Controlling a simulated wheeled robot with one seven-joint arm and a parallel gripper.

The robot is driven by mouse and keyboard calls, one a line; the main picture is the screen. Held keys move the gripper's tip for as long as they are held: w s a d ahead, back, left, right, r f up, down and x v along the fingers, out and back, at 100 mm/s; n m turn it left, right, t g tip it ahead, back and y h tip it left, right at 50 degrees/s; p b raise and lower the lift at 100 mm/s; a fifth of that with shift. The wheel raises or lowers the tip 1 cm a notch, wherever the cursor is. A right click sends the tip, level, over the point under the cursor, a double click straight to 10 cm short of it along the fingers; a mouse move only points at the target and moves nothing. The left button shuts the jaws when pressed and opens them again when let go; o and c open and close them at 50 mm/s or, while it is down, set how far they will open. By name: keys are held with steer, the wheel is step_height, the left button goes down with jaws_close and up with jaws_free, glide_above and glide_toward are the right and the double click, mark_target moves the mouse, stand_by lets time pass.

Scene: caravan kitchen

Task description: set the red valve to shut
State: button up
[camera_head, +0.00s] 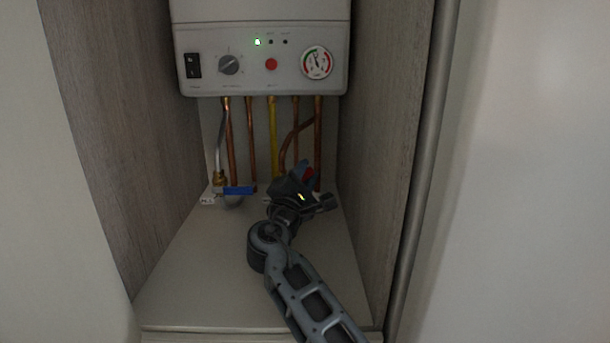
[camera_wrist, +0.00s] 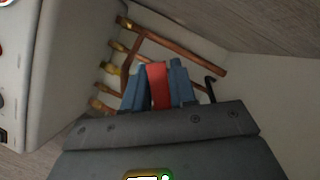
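The red valve's handle (camera_head: 309,174) shows as a small red patch among the pipes at the right under the boiler, mostly hidden by my gripper in the head view. In the wrist view the red handle (camera_wrist: 158,86) stands between the two blue fingers of my gripper (camera_wrist: 157,82), with no clear gap on either side. My gripper (camera_head: 304,172) looks shut on the handle. The valve's body and the handle's angle to its pipe are hidden.
A blue-handled valve (camera_head: 238,190) sits on the left pipe, its handle lying crosswise. The white boiler (camera_head: 260,60), with switch, dial and gauge, hangs above. Copper pipes and a yellow pipe (camera_head: 273,130) run down behind. Wood-grain walls (camera_head: 378,130) close in both sides; the shelf (camera_head: 200,285) is bare in front.

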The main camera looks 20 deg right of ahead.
jaws_close()
steer(key=shift+f, duration=0.2)
steer(key=shift+s+d+f+m+g+b, duration=0.1)
steer(key=shift+d+f+m+g+b, duration=0.1)
steer(key=shift+f+m+g+b, duration=0.6)
steer(key=shift+s+d+f+m+g+b, duration=0.15)
steer(key=shift+f+m+b, duration=0.25)
steer(key=shift+m+b, duration=0.9)
steer(key=shift+w+d+f+m+g+b, duration=0.15)
steer(key=shift+f+m+g+b, duration=0.35)
steer(key=shift+m, duration=1.2)
steer(key=shift+s+f+y, duration=0.1)
steer(key=shift+f+y, duration=0.1)
steer(key=shift+y, duration=0.1)
steer(key=shift+o, duration=1.9)
jaws_free()
steer(key=shift+r, duration=0.1)
